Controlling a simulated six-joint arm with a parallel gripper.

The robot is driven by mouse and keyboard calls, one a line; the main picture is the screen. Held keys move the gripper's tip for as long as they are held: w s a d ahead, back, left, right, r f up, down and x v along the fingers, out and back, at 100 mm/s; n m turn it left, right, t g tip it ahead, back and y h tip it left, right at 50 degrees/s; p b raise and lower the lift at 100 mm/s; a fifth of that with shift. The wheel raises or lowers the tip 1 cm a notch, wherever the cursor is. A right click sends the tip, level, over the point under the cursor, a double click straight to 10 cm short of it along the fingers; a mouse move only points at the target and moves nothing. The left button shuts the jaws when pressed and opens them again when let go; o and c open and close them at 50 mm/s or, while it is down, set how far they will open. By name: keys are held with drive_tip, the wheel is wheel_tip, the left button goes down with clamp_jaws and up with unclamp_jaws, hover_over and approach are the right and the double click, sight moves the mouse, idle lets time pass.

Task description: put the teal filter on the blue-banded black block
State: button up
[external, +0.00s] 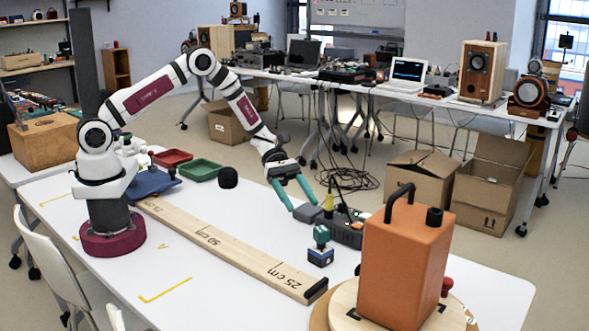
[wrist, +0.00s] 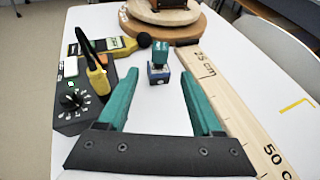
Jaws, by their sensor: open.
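The teal filter (external: 321,236) stands upright on top of the blue-banded black block (external: 320,257) on the white table. In the wrist view the teal filter (wrist: 160,52) sits above the block (wrist: 158,74), and the two appear to touch. My gripper (external: 299,197) has teal fingers. It is open and empty, above the table and behind the block in the external view. In the wrist view my gripper's fingertips (wrist: 159,84) are spread wide, with the block and filter beyond them. No finger touches either one.
A long wooden ruler (external: 220,245) lies beside the block. An orange box (external: 405,262) with a handle stands on a round wooden board at the right. A dark control box (wrist: 75,100) and a yellow meter (wrist: 118,46) are left in the wrist view. Green and red trays lie farther back.

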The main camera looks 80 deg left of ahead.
drive_tip(key=s+d+r+m+g+y, duration=0.2)
drive_tip(key=s+r+m+g, duration=0.1)
drive_tip(key=s+r+m, duration=0.3)
drive_tip(key=s+d+r+m+g+y, duration=0.2)
drive_tip(key=s+d+r+m+g, duration=0.15)
drive_tip(key=s+m, duration=0.4)
drive_tip(key=s+a+r+m+y, duration=0.1)
drive_tip(key=s+a+m+y, duration=0.2)
drive_tip(key=s+m, duration=0.2)
drive_tip(key=s+a+r+m+y, duration=0.1)
drive_tip(key=s+a+m+y, duration=0.2)
drive_tip(key=s, duration=0.6)
drive_tip(key=s+a+r+m+t+y, duration=0.1)
drive_tip(key=s+a+m+y, duration=0.3)
drive_tip(key=s+a+m, duration=0.1)
drive_tip(key=shift+s+r+m, duration=0.4)
drive_tip(key=shift+s+m, duration=0.45)
drive_tip(key=shift+s, duration=0.25)
